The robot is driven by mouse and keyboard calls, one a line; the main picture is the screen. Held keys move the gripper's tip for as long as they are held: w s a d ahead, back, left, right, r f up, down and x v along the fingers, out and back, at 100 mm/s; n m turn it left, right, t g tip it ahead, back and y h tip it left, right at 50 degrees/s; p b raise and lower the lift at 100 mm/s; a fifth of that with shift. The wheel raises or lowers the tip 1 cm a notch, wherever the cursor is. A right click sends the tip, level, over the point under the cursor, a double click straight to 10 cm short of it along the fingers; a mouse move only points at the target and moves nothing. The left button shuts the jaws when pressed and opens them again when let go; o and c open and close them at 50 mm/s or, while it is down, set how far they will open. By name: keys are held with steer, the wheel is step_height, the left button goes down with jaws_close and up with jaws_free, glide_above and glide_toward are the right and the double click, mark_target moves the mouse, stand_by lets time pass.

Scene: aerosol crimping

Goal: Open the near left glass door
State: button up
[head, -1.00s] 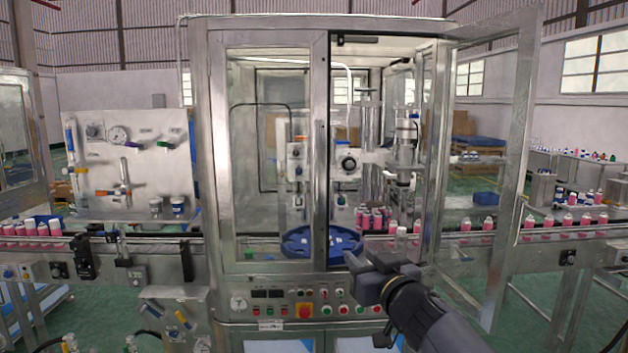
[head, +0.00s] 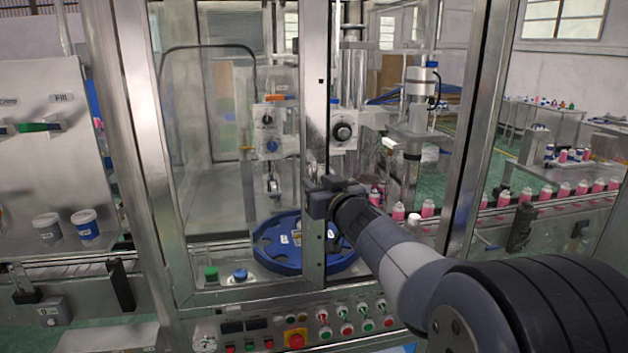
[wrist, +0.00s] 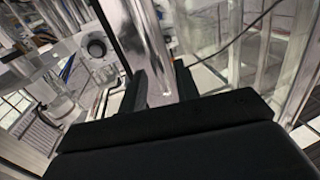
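The near left glass door (head: 135,130) is a metal-framed pane on the front of the machine. It looks closed, with its right upright (head: 314,90) near the middle of the head view. The fingertips are partly hidden in the head view.
The blue round tray (head: 282,262) and the filling heads stand behind the glass. The right glass door (head: 468,140) stands swung out at the right. A button panel (head: 297,340) is below the doors. Pink cans (head: 525,196) line the conveyor at the right.

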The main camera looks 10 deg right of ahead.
steer(key=shift+w+a+r, duration=0.1)
steer(key=shift+w+a, duration=0.1)
steer(key=shift+w, duration=1.05)
steer(key=shift+c, duration=0.2)
jaws_close()
